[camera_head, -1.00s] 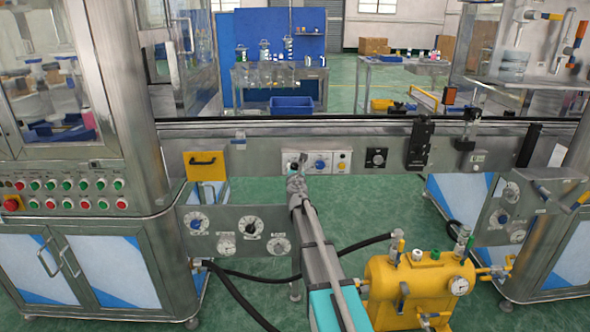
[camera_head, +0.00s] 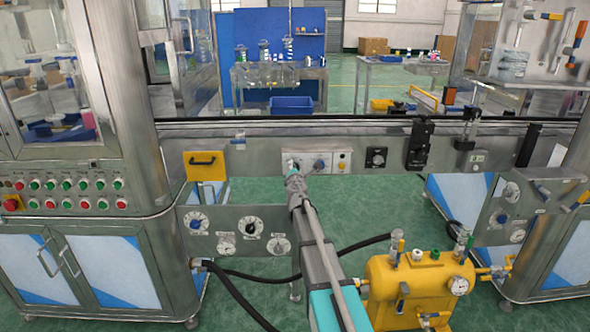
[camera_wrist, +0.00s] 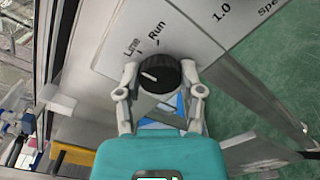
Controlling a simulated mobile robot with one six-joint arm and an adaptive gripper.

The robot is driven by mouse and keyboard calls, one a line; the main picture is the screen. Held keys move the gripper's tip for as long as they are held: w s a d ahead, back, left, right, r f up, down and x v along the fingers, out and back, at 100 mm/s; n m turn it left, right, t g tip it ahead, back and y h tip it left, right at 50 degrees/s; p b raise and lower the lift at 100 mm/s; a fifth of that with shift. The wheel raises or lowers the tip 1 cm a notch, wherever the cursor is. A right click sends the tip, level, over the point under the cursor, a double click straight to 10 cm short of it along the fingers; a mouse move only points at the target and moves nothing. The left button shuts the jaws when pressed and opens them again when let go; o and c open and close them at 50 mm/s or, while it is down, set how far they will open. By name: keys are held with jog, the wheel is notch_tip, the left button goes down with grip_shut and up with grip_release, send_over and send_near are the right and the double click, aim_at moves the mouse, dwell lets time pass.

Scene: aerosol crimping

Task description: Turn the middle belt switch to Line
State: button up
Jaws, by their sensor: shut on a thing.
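A round black switch knob (camera_wrist: 160,75) with a white pointer mark shows in the wrist view, on a pale panel printed "Line" and "Run". The white mark points to the left and slightly up, on the side of "Line"; I cannot tell whether it lines up exactly with that label. My gripper (camera_wrist: 160,94) has one finger on each side of the knob and is shut on it. In the head view my gripper (camera_head: 292,168) reaches the left end of the white control panel (camera_head: 330,158) under the belt and hides the knob there.
A blue knob (camera_head: 319,165) and a yellow button (camera_head: 342,166) sit just right of my gripper. A black knob (camera_head: 376,157) is further right. A dial plate (camera_head: 268,219) and a yellow tank (camera_head: 390,288) flank my arm. Green floor lies below.

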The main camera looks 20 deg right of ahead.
dwell(0.3)
jog(key=o, duration=1.2)
jog(key=shift+c, duration=0.2)
jog(key=shift+s, duration=0.1)
jog(key=v, duration=1.1)
jog(key=shift+s, duration=0.35)
jog(key=shift+a, duration=0.1)
